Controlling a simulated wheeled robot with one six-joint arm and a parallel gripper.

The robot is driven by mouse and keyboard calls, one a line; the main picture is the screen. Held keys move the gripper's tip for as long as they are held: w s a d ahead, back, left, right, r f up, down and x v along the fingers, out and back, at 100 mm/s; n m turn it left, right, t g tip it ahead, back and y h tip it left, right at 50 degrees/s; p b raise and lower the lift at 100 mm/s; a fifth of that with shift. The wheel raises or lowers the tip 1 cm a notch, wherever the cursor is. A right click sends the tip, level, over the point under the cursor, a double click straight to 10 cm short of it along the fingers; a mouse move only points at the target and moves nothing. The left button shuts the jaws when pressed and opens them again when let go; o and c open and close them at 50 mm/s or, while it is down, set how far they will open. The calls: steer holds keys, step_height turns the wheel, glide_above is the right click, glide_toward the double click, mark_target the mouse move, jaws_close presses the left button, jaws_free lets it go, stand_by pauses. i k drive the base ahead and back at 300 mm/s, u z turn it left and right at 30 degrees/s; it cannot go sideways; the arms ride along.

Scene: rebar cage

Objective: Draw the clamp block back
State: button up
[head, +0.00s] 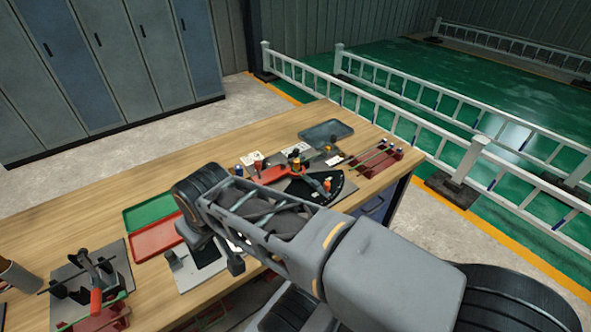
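No part is clear enough for me to name it surely as the clamp block. A fixture with dark uprights and a red-handled lever (96,300) stands on a grey plate at the lower left of the bench. A small grey block (176,260) sits on another plate, partly hidden by my arm. Farther right, a red bending arm (290,171) lies over a black fan-shaped plate (337,190). My gripper (236,264) seems to be the dark part hanging below my wrist, above the middle plate. Its fingers are not clear, and I see nothing surely held.
The wooden bench (60,238) carries a green tray (150,211), a red tray (157,238) and a dark tray (326,131). A red rack with rods (378,160) stands at the right end. White railings (400,112) run behind; grey lockers (90,60) stand back left.

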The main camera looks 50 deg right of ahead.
mark_target(296, 151)
steer(key=z, duration=1.25)
